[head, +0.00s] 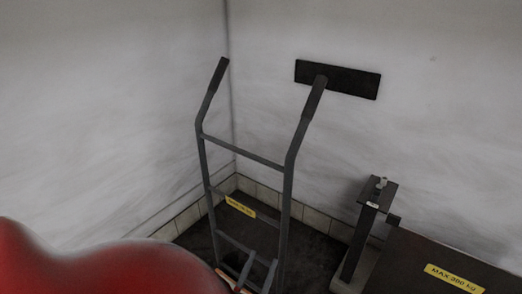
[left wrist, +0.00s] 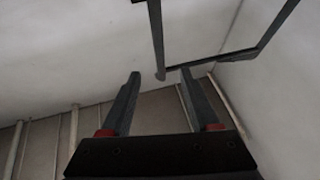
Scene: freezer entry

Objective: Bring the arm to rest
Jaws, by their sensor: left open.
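My left arm (head: 90,265), red and rounded, fills the lower left of the head view. In the left wrist view my left gripper (left wrist: 160,76) shows two dark fingers with red bases, spread apart with nothing between them. Dark bars (left wrist: 158,40) rise just beyond the fingertips in that view; I see no clear contact. In the head view the left gripper is mostly hidden at the bottom edge, low by the hand truck. My right gripper is in neither view.
A grey hand truck (head: 244,150) with two tall handles stands in the corner. Right of it are a post (head: 360,235) and a dark platform (head: 420,270) with a yellow "MAX" label. A black plate (head: 350,80) is on the pale wall (head: 440,140). Dark floor shows between.

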